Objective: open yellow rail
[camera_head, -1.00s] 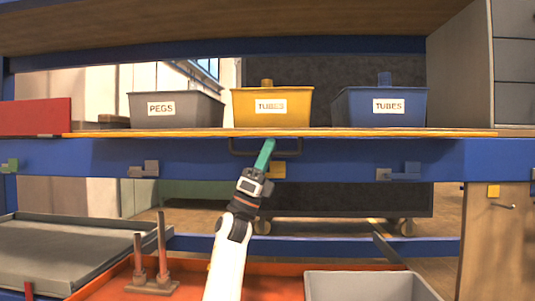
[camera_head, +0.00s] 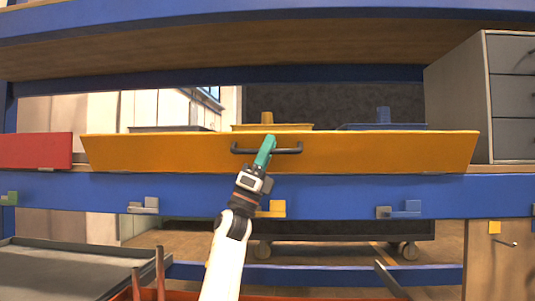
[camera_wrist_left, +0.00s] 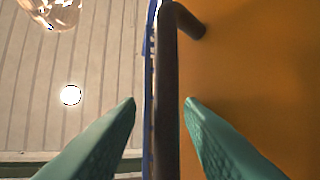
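The yellow rail (camera_head: 380,152) is a long yellow panel standing upright along the shelf's front edge in the head view. A dark bar handle (camera_head: 290,150) is fixed near its middle. My left gripper (camera_head: 265,150) is at the handle, its teal fingers pointing up. In the left wrist view the handle (camera_wrist_left: 167,90) runs between the two spread fingertips (camera_wrist_left: 160,102), closer to the right finger, with a gap on the left. The yellow panel (camera_wrist_left: 260,70) fills the right side there. My right gripper is not in view.
A red panel (camera_head: 36,151) stands left of the rail, and grey drawers (camera_head: 512,100) stand at the right. Bin tops show behind the rail, including a yellow one (camera_head: 290,127). Coloured blocks, one yellow (camera_head: 277,209), sit on the blue beam (camera_head: 340,196) below.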

